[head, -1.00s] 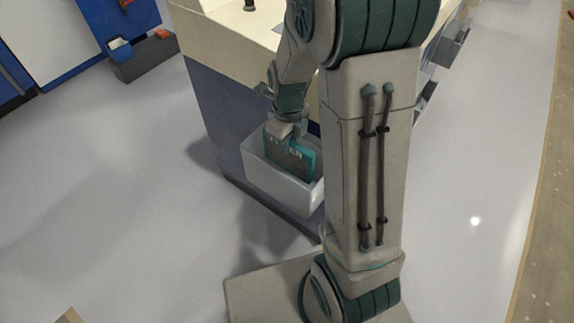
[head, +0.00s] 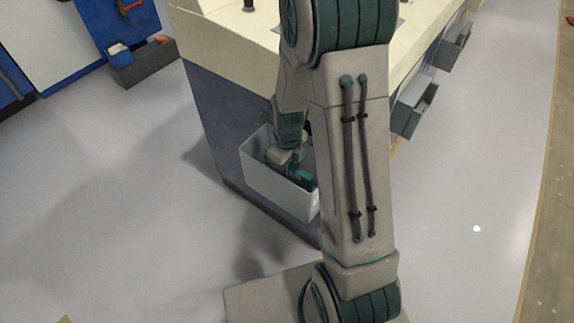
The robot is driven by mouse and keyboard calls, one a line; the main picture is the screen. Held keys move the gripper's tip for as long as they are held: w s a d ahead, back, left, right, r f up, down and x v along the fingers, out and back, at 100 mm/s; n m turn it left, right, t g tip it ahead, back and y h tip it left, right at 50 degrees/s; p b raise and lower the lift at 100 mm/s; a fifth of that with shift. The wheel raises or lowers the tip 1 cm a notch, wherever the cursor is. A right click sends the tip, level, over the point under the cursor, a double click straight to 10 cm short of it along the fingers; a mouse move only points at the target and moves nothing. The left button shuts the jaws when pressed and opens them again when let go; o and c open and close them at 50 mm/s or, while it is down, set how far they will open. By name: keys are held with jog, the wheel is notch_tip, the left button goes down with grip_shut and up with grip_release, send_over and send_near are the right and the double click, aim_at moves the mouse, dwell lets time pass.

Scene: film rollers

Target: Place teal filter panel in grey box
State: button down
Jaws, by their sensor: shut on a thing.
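The grey box (head: 277,189) is open-topped and fixed against the dark blue side of the workbench, left of my arm. The teal filter panel (head: 301,176) is now low inside the box, with only its upper part showing above the near wall. My gripper (head: 283,163) is down in the box opening and shut on the panel. Its fingertips are partly hidden by the box wall and the panel. Whether the panel touches the box floor cannot be seen.
The workbench (head: 225,35) has a cream top and stands behind the box. More grey bins (head: 414,106) hang on its right side, beyond my arm. A dark grey bin (head: 145,64) stands at the upper left by a blue board. The floor (head: 110,180) at left is clear.

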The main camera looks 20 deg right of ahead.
jog(key=c, duration=1.3)
grip_release()
jog(key=shift+c, duration=0.2)
notch_tip(320, 180, up, 12)
jog(key=f+p, duration=0.1)
jog(key=p, duration=0.2)
jog(key=s+r+n+t, duration=0.1)
jog(key=s+r+n, duration=0.4)
jog(key=n, duration=0.9)
jog(key=s+r+n, duration=0.6)
jog(key=s+n, duration=0.3)
jog(key=n, duration=0.5)
jog(key=shift+a+n+t, duration=0.3)
jog(key=shift+n+t, duration=0.1)
